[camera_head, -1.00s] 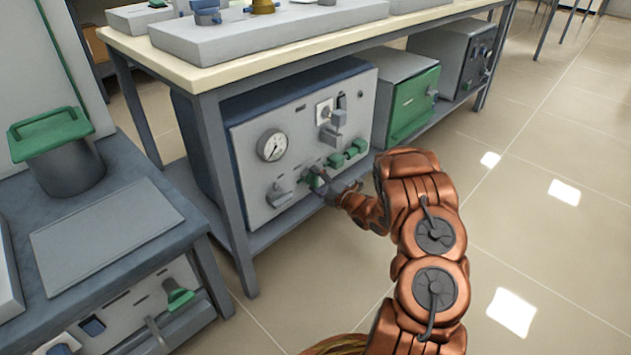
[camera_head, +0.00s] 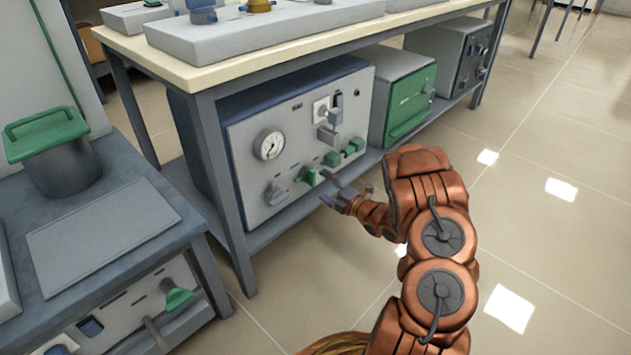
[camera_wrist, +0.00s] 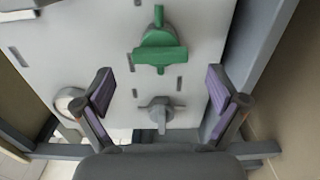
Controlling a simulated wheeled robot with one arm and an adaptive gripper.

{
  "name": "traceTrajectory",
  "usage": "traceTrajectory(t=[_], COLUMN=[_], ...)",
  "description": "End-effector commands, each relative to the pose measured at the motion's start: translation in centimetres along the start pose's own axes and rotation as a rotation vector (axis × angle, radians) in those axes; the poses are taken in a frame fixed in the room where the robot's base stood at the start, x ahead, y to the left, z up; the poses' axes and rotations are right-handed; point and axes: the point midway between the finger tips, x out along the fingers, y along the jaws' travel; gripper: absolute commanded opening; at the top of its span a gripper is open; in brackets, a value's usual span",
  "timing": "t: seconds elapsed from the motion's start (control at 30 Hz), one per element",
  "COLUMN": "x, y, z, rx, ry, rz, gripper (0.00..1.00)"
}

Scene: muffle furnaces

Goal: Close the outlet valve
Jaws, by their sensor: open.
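The low front panel (camera_head: 300,125) under the bench carries a green valve (camera_head: 308,175) and a grey valve (camera_head: 276,191) beside it. No readable label tells which is the outlet valve. In the wrist view the green valve (camera_wrist: 160,54) shows its bar handle crosswise in the picture, ahead of my fingertips. The grey valve (camera_wrist: 160,112) shows lower, between the fingers in the picture. My gripper (camera_head: 329,188) is open and empty, just in front of the panel and right of the green valve. Its two purple-padded fingers (camera_wrist: 160,90) stand wide apart, with nothing between the pads.
A round gauge (camera_head: 269,144) sits above the grey valve. More green knobs (camera_head: 343,153) and a grey switch handle (camera_head: 330,128) are to the right. The bench leg (camera_head: 224,185) and lower shelf edge (camera_head: 272,231) border the panel. The floor at right is clear.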

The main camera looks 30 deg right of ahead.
Motion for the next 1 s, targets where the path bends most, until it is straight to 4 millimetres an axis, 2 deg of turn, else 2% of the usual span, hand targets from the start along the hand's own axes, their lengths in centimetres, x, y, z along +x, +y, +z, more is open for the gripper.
traceTrajectory(t=[0.03, 0.2, 0.4, 0.6, 1.0], x=[-1.1, -3.9, -6.1, -6.9, -7.0], y=[0.1, -0.1, -0.1, 0.0, 0.0], z=[0.2, 0.1, 0.0, 0.0, 0.0], rx=[-0.001, 0.001, 0.001, 0.001, 0.0], ry=[-0.004, -0.003, -0.001, -0.001, 0.0], rz=[0.0, -0.003, 0.0, 0.001, 0.001], gripper=[0.96, 0.96, 0.96, 0.96, 0.96])
